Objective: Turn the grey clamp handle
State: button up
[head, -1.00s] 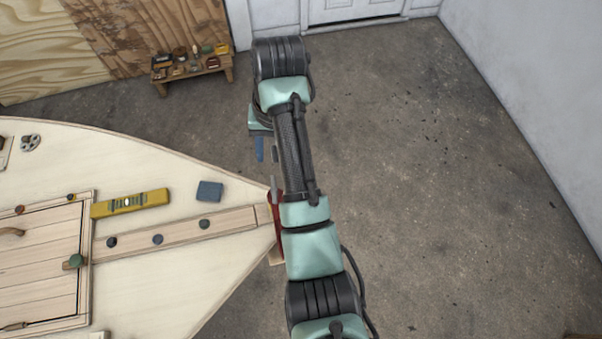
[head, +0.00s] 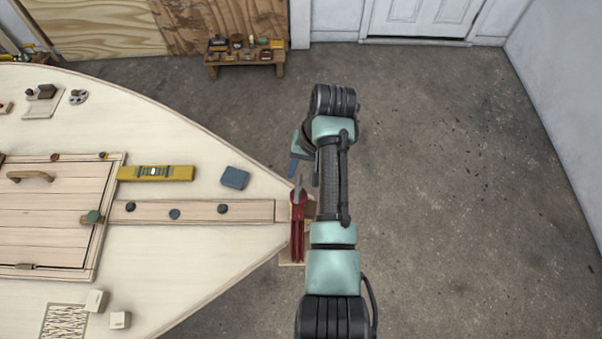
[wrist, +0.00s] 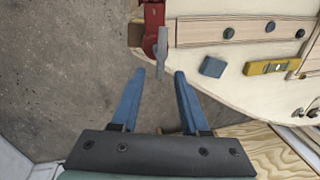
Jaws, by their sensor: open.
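The grey clamp handle (wrist: 163,50) is a short bar on the red clamp (wrist: 152,22) at the pointed tip of the plywood deck. In the wrist view it lies just beyond my open fingertips, roughly centred between them and apart from both. In the head view the red clamp (head: 298,225) stands at the deck tip beside my arm, and the grey handle (head: 297,190) shows at its far end. My gripper (wrist: 157,72) has two blue fingers, open and empty. In the head view my arm partly hides the gripper; one blue finger shows left of it.
A blue block (head: 235,178) and a yellow level (head: 156,173) lie on the deck near a wooden strip with dark knobs (head: 174,214). A small bench (head: 245,62) with items stands by the back wall. The floor right of my arm is clear.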

jog(key=shift+a+f, duration=0.15)
jog(key=shift+f, duration=0.55)
jog(key=shift+a+f, duration=0.1)
jog(key=shift+f, duration=0.55)
grip_shut()
